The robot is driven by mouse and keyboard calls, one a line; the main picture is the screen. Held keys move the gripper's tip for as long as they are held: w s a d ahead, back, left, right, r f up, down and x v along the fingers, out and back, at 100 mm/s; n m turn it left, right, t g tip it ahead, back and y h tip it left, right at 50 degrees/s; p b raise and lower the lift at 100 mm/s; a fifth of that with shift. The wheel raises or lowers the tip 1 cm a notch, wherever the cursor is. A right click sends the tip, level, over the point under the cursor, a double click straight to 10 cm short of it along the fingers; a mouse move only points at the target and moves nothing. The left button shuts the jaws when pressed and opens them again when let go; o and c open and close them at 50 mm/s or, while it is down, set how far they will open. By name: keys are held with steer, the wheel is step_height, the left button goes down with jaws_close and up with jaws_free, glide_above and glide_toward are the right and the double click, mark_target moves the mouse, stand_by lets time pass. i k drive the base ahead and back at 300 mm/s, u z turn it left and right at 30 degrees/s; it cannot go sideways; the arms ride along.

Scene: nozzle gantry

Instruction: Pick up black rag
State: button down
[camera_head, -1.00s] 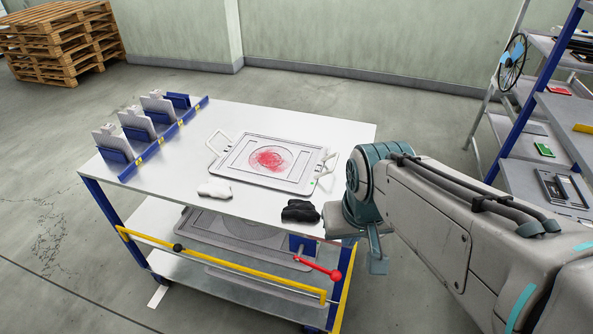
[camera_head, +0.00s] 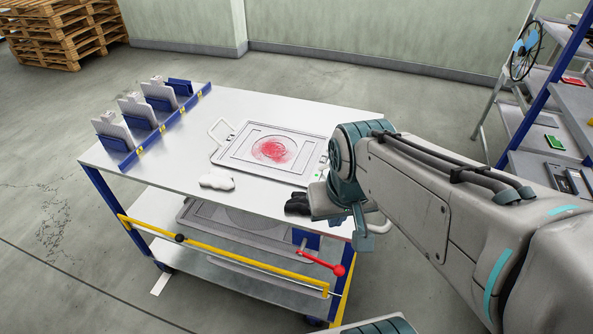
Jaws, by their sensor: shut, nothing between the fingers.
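The black rag (camera_head: 297,204) lies crumpled near the front right edge of the white cart top (camera_head: 250,107). My gripper (camera_head: 321,202) is just to the right of the rag, low over the cart's front right corner. My wrist and gripper cover the rag's right part. The fingertips are hidden, so I cannot see whether they touch the rag. The gripper is shut with nothing held.
A white rag (camera_head: 217,182) lies left of the black one. Behind them is a grey framed plate (camera_head: 235,157) with a red smear (camera_head: 273,150). Blue holders (camera_head: 140,117) line the left side. A shelf rack (camera_head: 520,110) stands at right.

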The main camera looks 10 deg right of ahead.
mark_target(298, 203)
steer(key=u, duration=2.95)
steer(key=k, duration=1.15)
steer(key=z, duration=2.1)
steer(key=i, duration=0.5)
